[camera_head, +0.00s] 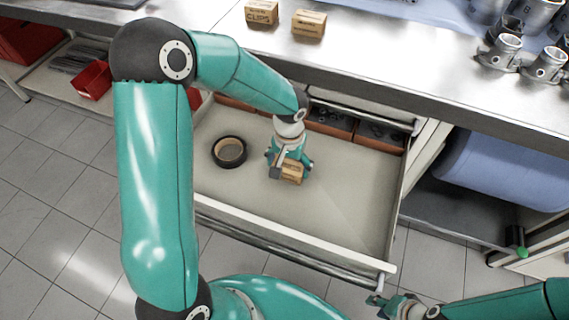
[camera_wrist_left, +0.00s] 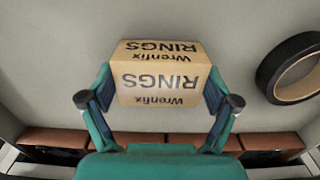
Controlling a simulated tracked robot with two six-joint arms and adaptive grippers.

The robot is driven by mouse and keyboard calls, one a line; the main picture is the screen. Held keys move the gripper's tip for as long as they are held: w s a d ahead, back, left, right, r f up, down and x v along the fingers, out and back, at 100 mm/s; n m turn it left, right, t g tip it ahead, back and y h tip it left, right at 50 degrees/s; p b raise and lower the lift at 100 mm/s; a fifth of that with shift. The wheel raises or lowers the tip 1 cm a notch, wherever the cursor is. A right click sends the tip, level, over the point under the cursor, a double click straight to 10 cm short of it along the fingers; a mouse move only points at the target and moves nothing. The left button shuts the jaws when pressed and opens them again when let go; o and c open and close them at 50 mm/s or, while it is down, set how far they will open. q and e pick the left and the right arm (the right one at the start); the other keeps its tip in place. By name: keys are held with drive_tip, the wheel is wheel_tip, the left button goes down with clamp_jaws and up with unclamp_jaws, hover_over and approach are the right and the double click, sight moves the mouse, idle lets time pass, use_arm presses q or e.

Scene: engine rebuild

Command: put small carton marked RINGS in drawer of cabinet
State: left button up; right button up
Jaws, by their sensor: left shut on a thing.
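The small brown carton marked RINGS (camera_head: 291,172) is inside the open drawer (camera_head: 340,205) of the cabinet, near its middle. In the left wrist view the carton (camera_wrist_left: 158,80) shows its printed faces, with the words "Wrenfix RINGS" upside down. My left gripper (camera_head: 282,170) is shut on the carton, one finger on each side, in the left wrist view too (camera_wrist_left: 158,98). I cannot tell whether the carton touches the drawer floor. My right gripper (camera_head: 392,306) is low at the right, outside the drawer front; its fingers are too small to judge.
A black tape roll (camera_head: 229,152) lies in the drawer left of the carton. Bins with small parts (camera_head: 378,135) line the drawer's back. Two cartons, one marked CLIPS (camera_head: 262,12) and another (camera_head: 309,24), stand on the bench. The drawer's front right floor is clear.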

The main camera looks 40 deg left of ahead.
sight(289, 165)
use_arm(q)
drive_tip(key=shift+f, duration=0.3)
drive_tip(key=o, duration=1.1)
drive_tip(key=shift+r, duration=0.15)
wheel_tip(289, 165, up, 12)
drive_tip(key=shift+f+p, duration=0.1)
drive_tip(key=shift+p, duration=0.5)
